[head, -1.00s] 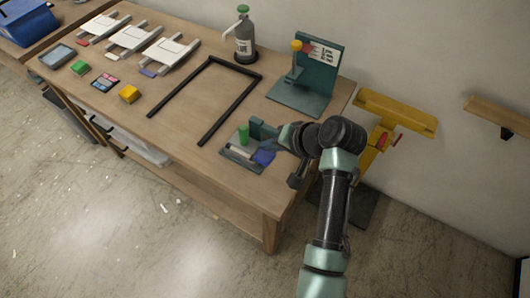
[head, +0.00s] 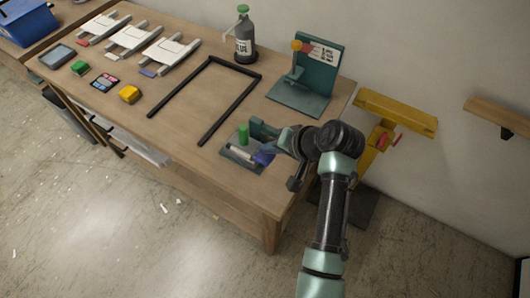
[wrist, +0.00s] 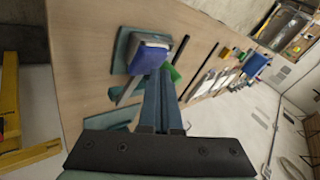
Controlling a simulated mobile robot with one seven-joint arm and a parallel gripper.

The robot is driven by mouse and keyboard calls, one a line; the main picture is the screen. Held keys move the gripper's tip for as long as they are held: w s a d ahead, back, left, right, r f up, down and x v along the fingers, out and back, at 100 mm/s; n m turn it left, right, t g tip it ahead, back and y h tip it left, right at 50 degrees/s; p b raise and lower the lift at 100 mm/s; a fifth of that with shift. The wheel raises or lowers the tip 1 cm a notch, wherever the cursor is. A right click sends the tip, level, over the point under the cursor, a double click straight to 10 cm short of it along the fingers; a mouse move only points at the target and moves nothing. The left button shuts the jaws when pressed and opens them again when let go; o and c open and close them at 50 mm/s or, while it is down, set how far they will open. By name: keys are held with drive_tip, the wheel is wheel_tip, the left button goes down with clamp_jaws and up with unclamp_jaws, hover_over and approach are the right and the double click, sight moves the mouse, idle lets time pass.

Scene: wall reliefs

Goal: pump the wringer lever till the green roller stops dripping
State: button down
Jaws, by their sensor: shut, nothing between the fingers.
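A small device with a teal-grey base (head: 235,160) sits at the near right corner of the bench. It carries an upright green cylinder (head: 243,134), a pale bar (head: 241,154) and a blue piece (head: 265,156) that looks like a paddle. In the wrist view, the blue piece (wrist: 149,53) is at the tips of my gripper (wrist: 159,72), and green (wrist: 174,73) shows just behind. My gripper is shut and empty, touching or very near the blue piece. My arm hides part of the device in the head view. Drips cannot be made out.
A teal stand (head: 318,68) with a knob and a label stands behind. A black frame (head: 168,92) lies on the bench, with a grey bottle (head: 244,42) at its far end. The bench inside the frame is clear.

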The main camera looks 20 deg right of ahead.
sight(270, 163)
drive_tip(key=shift+s+a+f+b, duration=0.2)
drive_tip(key=shift+f+b, duration=0.15)
drive_tip(key=shift+f, duration=0.45)
drive_tip(key=shift+s+a+f+b, duration=0.15)
drive_tip(key=shift+f+b, duration=0.2)
drive_tip(key=shift+f, duration=0.5)
drive_tip(key=shift+s+a+f+b, duration=0.1)
drive_tip(key=shift+a+f+b, duration=0.2)
drive_tip(key=shift+f, duration=0.5)
idle(1.7)
drive_tip(key=shift+d+r, duration=0.1)
drive_tip(key=shift+d, duration=0.05)
idle(0.4)
drive_tip(key=shift+w+d+r+p, duration=0.2)
drive_tip(key=shift+r+p, duration=0.5)
drive_tip(key=shift+r, duration=0.2)
drive_tip(key=shift+w+d+r+p, duration=0.2)
drive_tip(key=shift+r+p, duration=0.5)
drive_tip(key=shift+r, duration=0.25)
drive_tip(key=shift+w+d+r+p, duration=0.15)
drive_tip(key=shift+d+r+p, duration=0.05)
drive_tip(key=shift+r+p, duration=0.6)
drive_tip(key=shift+r, duration=0.25)
